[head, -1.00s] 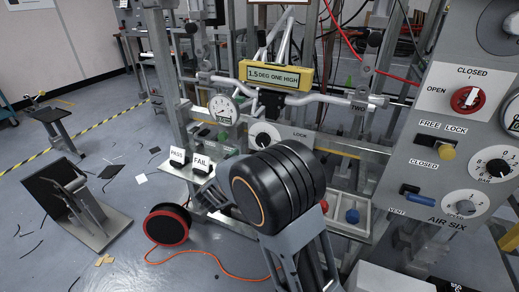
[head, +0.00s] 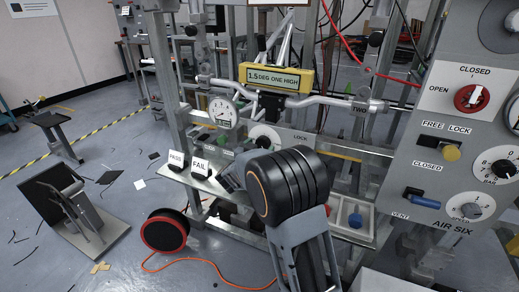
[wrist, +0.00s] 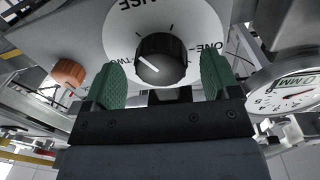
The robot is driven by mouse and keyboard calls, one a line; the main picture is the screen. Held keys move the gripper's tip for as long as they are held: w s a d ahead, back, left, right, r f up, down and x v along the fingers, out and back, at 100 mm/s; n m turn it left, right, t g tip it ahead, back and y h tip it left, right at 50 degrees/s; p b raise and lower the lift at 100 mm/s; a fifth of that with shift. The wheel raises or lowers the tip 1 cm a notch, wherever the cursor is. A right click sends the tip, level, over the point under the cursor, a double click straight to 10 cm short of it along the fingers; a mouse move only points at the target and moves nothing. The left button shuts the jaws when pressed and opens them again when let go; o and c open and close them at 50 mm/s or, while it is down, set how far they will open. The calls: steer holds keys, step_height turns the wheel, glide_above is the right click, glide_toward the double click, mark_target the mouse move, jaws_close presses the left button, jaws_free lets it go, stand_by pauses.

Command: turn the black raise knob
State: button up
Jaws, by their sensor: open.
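The black raise knob (wrist: 161,58) sits on a white dial (wrist: 205,22) with upside-down lettering in the wrist view. Its white pointer line lies toward the left. My gripper (wrist: 162,80) is open, with one green-padded finger at each side of the knob. A gap shows between each pad and the knob, and I cannot tell how deep the fingers reach past it. In the head view the white dial (head: 264,136) is below the handlebar, partly hidden by my arm. My gripper (head: 232,172) shows there only in part, just below and left of the dial.
An orange-brown knob (wrist: 69,72) is left of the dial and a round gauge (wrist: 287,96) is to the right in the wrist view. PASS and FAIL cards (head: 199,167) stand on a shelf. The AIR SIX panel (head: 440,190) is at the right. A cable reel (head: 165,231) is on the floor.

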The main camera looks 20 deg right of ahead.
steer(key=c, duration=0.9)
steer(key=shift+c, duration=0.2)
steer(key=shift+m, duration=0.3)
steer(key=m+b, duration=0.2)
steer(key=m, duration=0.3)
steer(key=shift+w+y, duration=0.1)
steer(key=shift+y, duration=0.2)
steer(key=m+b, duration=0.2)
steer(key=m, duration=0.1)
steer(key=shift+a+m, duration=0.1)
steer(key=shift+m, duration=0.2)
steer(key=shift+r+m+b, duration=0.15)
steer(key=shift+m+b, duration=0.6)
steer(key=shift+m, duration=0.65)
steer(key=o, duration=0.9)
